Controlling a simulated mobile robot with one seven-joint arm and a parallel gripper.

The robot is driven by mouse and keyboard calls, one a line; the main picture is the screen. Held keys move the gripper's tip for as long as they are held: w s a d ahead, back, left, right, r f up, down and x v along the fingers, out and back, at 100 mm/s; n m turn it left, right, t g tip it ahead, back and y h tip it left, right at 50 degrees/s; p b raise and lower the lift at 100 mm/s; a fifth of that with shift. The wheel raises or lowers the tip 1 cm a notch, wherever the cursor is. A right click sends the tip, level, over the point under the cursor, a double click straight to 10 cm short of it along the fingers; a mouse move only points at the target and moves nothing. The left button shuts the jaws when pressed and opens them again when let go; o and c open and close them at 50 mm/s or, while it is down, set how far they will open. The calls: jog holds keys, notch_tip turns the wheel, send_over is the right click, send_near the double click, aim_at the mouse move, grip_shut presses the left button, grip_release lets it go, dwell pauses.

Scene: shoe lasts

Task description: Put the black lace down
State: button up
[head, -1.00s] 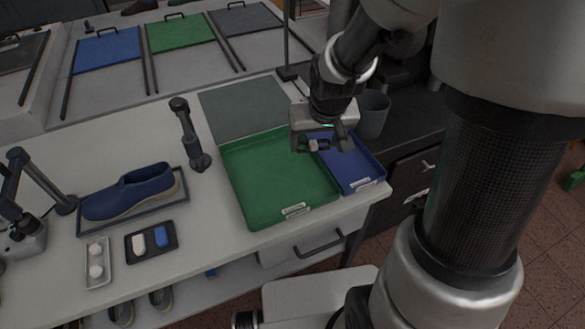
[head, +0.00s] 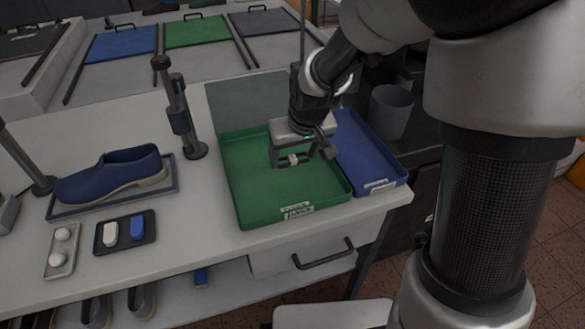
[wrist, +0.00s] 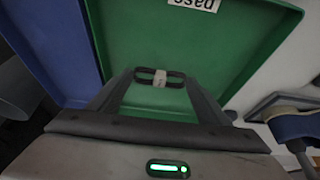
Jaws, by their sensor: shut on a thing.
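My gripper (head: 293,162) is shut on the black lace (wrist: 176,78), a small dark looped bundle with a pale band around its middle. The lace also shows between the fingers in the head view (head: 301,160). The gripper points down over the green tray (head: 262,203), and the lace appears to hang above its floor, apart from it. In the wrist view the green tray (wrist: 225,48) fills the space behind the lace, and its floor looks empty.
A shallow blue tray (head: 365,155) adjoins the green one on the right. A dark post (head: 178,118) stands to the left of the green tray. Further left are a blue shoe (head: 108,178) on a tray and a small black tray (head: 104,248). A grey bin (head: 390,112) stands behind right.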

aim_at(295, 165)
jog(key=shift+f+b, duration=0.35)
jog(key=shift+f, duration=1.65)
jog(key=shift+f, duration=0.15)
jog(key=o, duration=1.1)
